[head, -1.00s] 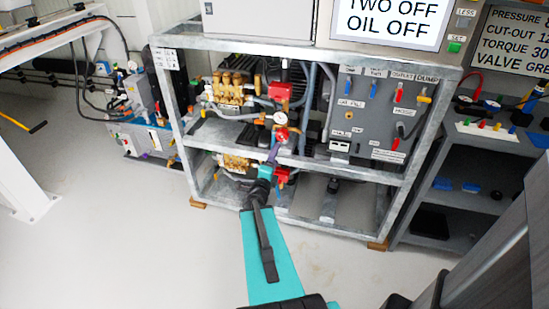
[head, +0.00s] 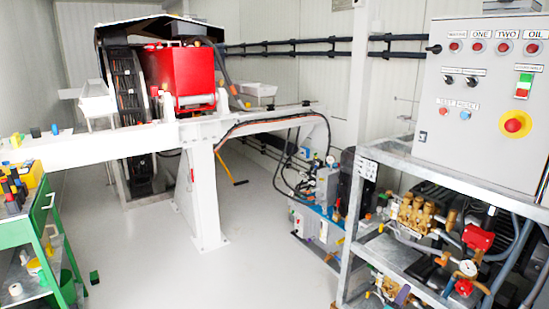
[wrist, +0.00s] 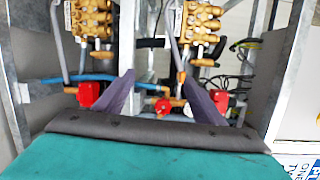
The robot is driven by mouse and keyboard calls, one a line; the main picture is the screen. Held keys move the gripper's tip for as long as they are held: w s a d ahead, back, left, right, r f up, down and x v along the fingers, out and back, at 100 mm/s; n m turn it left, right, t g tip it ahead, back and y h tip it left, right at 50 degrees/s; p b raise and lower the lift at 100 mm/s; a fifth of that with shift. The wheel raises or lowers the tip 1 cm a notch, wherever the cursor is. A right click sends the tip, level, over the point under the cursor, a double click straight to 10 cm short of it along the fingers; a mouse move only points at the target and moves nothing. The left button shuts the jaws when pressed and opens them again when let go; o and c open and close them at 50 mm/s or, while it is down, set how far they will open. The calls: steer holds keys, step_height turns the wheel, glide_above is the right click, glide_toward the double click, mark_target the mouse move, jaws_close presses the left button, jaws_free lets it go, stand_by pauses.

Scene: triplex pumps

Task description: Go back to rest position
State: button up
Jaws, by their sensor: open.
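My gripper (wrist: 155,82) shows in the wrist view with its two purple fingers apart and nothing between them. It points at the metal pump rack (wrist: 20,95), with brass pump heads (wrist: 200,22) beyond the fingertips and red parts (wrist: 90,94) close beside the fingers. I cannot tell whether a finger touches anything. In the head view most of my arm is out of frame. A small purple piece at the bottom edge, in front of the rack (head: 352,205), may be a fingertip.
A grey control box (head: 480,110) with buttons tops the rack. A white beam frame (head: 205,190) with a red machine (head: 190,80) stands behind. A green cart (head: 45,215) is at left. The pale floor (head: 200,275) between is largely clear.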

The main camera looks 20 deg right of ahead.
steer(key=w+a+f+n+t+y+p, duration=0.1)
steer(key=w+a+f+n+t+y, duration=0.1)
steer(key=w+a, duration=0.3)
steer(key=w+a+f+n+t+y+p, duration=0.1)
steer(key=w+a+f+n+y, duration=0.15)
steer(key=a, duration=0.55)
steer(key=a+f+n+g+y+p, duration=0.1)
steer(key=a+f+n+y, duration=0.3)
steer(key=a, duration=0.5)
steer(key=s+a+f+n+g+y+p, duration=0.1)
steer(key=a+f+n+y, duration=0.25)
steer(key=a+f, duration=0.4)
steer(key=a+f+n+g+y+p, duration=0.1)
steer(key=a+f+n+y, duration=0.3)
steer(key=a, duration=0.7)
steer(key=s+a+f+n+g+p, duration=0.1)
steer(key=s+a+f+n+g, duration=0.25)
steer(key=s, duration=0.35)
steer(key=s+a+f+n+g, duration=0.3)
steer(key=s+a+n, duration=0.2)
steer(key=s, duration=0.2)
steer(key=s+d+r+n+g+h, duration=0.1)
steer(key=s+n+g, duration=0.5)
steer(key=s, duration=1)
steer(key=shift+s+d+r+g, duration=0.35)
steer(key=shift+d+r+g, duration=0.15)
steer(key=shift+d+g, duration=0.4)
steer(key=shift+n, duration=0.25)
